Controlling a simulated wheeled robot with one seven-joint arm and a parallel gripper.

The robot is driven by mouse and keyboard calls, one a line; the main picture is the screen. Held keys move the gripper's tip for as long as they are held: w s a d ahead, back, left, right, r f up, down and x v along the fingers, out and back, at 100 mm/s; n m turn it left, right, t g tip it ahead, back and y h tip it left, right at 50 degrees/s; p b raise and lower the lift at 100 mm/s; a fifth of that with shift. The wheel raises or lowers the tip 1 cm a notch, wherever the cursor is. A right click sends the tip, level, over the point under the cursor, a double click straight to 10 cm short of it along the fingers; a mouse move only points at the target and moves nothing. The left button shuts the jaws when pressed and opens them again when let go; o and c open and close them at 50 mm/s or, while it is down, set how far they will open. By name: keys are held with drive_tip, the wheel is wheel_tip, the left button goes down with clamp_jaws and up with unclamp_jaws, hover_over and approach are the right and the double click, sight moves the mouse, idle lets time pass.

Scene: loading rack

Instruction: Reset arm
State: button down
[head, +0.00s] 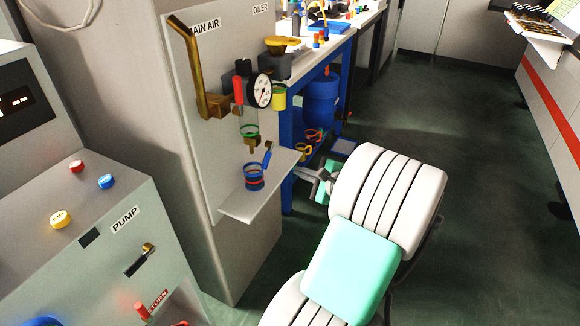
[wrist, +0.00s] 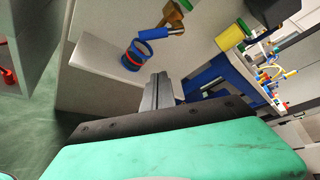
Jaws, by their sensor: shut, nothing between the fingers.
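My white and green arm reaches up from the bottom of the head view, and my gripper (head: 310,172) is at its far end, just right of the small shelf on the grey panel. In the wrist view my gripper (wrist: 158,84) shows its fingers together, with nothing between them. A blue cup with a red band (head: 255,178) stands on the shelf (head: 240,208), apart from my gripper. The cup also shows in the wrist view (wrist: 138,55), left of my fingertips.
Above the shelf, the panel carries a brass lever (head: 190,70), a gauge (head: 262,91) and a yellow cup (head: 280,97). A pump console (head: 110,250) stands at left. A blue-framed bench (head: 345,50) with a blue drum (head: 321,100) is behind. Floor (head: 470,180) is clear at right.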

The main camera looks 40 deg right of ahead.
drive_tip(key=w+a+r+n+g+y+p, duration=0.1)
drive_tip(key=w+a+r+n+g+p, duration=0.2)
drive_tip(key=a, duration=0.4)
drive_tip(key=a+r+n+g+y+p, duration=0.1)
drive_tip(key=a+n+p, duration=0.1)
drive_tip(key=a+n, duration=0.45)
drive_tip(key=w+a+r+n+g+y+p, duration=0.1)
drive_tip(key=w+a+r+n+g+p, duration=0.15)
drive_tip(key=a, duration=0.45)
drive_tip(key=s+a+r+n+g+h+p, duration=0.2)
drive_tip(key=s+a+r+n+g+p, duration=0.2)
drive_tip(key=s+a+r+n+p, duration=0.4)
drive_tip(key=s+a+n, duration=0.5)
drive_tip(key=a+n, duration=0.1)
drive_tip(key=a, duration=0.1)
drive_tip(key=shift+s, duration=0.15)
